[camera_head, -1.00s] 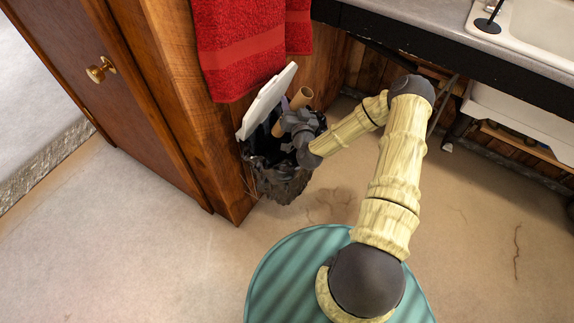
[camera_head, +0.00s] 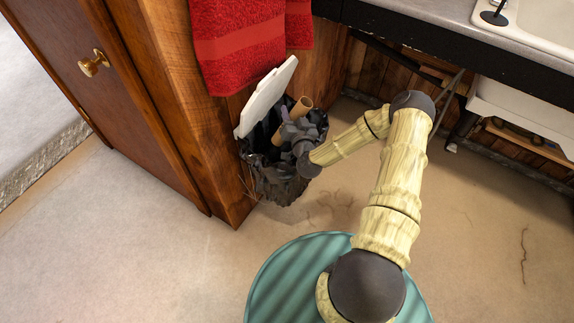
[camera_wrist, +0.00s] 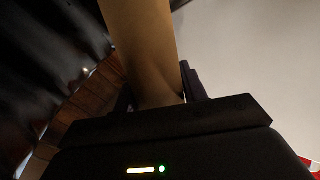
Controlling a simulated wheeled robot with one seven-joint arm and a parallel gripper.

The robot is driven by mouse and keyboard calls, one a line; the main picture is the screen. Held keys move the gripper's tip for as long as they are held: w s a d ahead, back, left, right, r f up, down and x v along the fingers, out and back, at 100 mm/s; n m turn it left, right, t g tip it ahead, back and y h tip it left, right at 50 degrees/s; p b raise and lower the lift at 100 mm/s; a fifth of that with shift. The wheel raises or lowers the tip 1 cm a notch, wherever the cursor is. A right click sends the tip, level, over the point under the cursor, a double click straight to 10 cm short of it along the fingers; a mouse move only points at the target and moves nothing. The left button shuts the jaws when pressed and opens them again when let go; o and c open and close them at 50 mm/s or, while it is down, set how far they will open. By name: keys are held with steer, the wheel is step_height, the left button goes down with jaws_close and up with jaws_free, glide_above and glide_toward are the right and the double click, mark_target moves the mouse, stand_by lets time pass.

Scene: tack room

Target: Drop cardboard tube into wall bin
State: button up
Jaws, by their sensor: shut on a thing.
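The brown cardboard tube (camera_head: 303,105) is held at a tilt by my gripper (camera_head: 286,130), over the mouth of the wall bin in the head view. In the wrist view the tube (camera_wrist: 145,50) stands between the fingers of my gripper (camera_wrist: 158,98), which is shut on it. The wall bin (camera_head: 282,183) has a black bag liner and hangs low against the wooden cabinet side. Its white lid (camera_head: 265,98) stands raised open. The tube's lower end is partly hidden by my gripper and the bin.
A red towel (camera_head: 238,45) hangs just above the bin. A wooden cabinet door (camera_head: 120,100) with a brass knob is at left. A sink counter (camera_head: 440,25) is at upper right. The floor (camera_head: 130,250) in front is clear.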

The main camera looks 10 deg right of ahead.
steer(key=o, duration=1)
steer(key=shift+o, duration=0.2)
steer(key=shift+r, duration=0.1)
step_height(320, 180, up, 7)
steer(key=p, duration=0.5)
steer(key=shift+f, duration=0.2)
steer(key=s+r+p, duration=0.5)
steer(key=r+p, duration=0.5)
steer(key=p, duration=0.5)
steer(key=s+a+r+p, duration=0.1)
steer(key=s+r+p, duration=0.4)
steer(key=r+p, duration=0.6)
steer(key=p, duration=0.4)
steer(key=shift+s+a+r+p, duration=0.2)
steer(key=shift+s+p, duration=0.1)
steer(key=shift+p, duration=0.1)
